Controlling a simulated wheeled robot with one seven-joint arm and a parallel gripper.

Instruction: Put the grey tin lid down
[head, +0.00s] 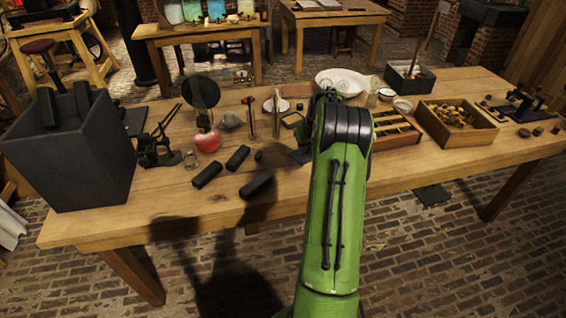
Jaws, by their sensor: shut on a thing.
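My green arm with its dark joint reaches over the middle of the table, and my gripper is hidden behind it. I cannot make out the grey tin lid for certain; whatever my gripper has is hidden too. A pale round disc (282,105) lies on the table left of my arm, behind an upright brown rod; I cannot tell if it is a lid. A dark flat piece (301,155) shows at the left side of my arm, partly covered by it.
The wooden table (390,168) holds several black blocks (238,157), a red round object (207,140) and a large dark bin (65,165) at left. A white basin (341,81) stands behind my arm. A wooden box (457,124) is at right. Bare wood lies along the front edge.

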